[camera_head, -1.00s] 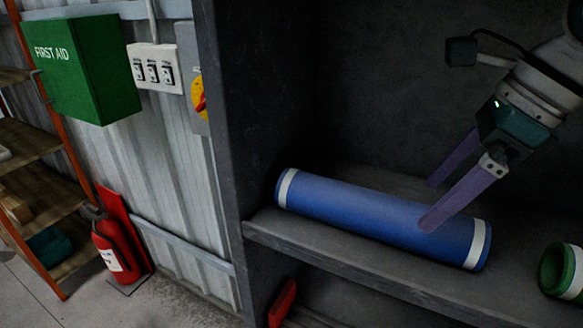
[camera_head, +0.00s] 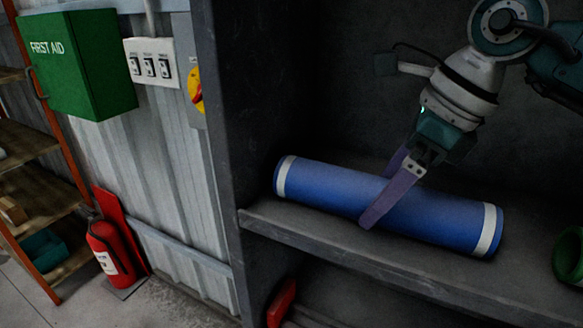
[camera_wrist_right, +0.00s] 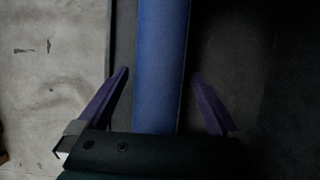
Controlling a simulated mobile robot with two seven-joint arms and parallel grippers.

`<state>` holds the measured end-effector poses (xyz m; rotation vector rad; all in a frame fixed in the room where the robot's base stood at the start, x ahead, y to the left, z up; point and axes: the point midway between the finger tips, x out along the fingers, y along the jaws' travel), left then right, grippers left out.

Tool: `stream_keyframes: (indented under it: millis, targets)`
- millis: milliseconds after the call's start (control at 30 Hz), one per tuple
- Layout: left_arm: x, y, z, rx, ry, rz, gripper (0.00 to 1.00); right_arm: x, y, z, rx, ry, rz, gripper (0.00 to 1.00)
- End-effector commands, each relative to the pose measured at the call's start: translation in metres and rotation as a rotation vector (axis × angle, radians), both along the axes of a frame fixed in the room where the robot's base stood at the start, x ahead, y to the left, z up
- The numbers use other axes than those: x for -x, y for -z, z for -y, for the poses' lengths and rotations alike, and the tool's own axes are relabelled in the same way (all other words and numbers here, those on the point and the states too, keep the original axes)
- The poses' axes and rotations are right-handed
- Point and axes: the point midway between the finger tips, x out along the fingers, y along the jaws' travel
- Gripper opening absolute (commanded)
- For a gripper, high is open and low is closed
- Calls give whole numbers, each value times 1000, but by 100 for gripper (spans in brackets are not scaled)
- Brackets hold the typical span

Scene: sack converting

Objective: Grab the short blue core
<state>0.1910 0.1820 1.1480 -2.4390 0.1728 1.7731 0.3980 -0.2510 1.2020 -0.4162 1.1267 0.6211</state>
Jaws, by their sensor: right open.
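The short blue core (camera_head: 335,190) is a blue cylinder with a white band near each end. It lies on its side on the grey shelf (camera_head: 300,236). My right gripper (camera_head: 378,190) is open, with its purple fingers either side of the core's middle, one in front and one behind. In the right wrist view the core (camera_wrist_right: 162,60) runs between the two spread fingers of the gripper (camera_wrist_right: 160,80), with a gap on each side. My left gripper is not in view.
A green roll (camera_head: 570,256) lies on the shelf at the right edge. The shelf's dark side wall (camera_head: 222,100) stands left of the core. Beyond it are a first aid box (camera_head: 78,65), a switch panel (camera_head: 150,62) and a fire extinguisher (camera_head: 112,250).

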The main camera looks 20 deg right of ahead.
Motion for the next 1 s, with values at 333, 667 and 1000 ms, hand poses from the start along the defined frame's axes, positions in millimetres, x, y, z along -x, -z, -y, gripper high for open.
stream_keyframes:
  millis: [333, 667, 1000]
  targets:
    - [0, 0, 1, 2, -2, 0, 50, 0, 0, 0, 0, 0, 0, 64]
    - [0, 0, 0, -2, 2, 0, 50, 0, 0, 0, 0, 0, 0, 27]
    - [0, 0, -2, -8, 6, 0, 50, 0, -1, 0, -1, 0, 2, 0]
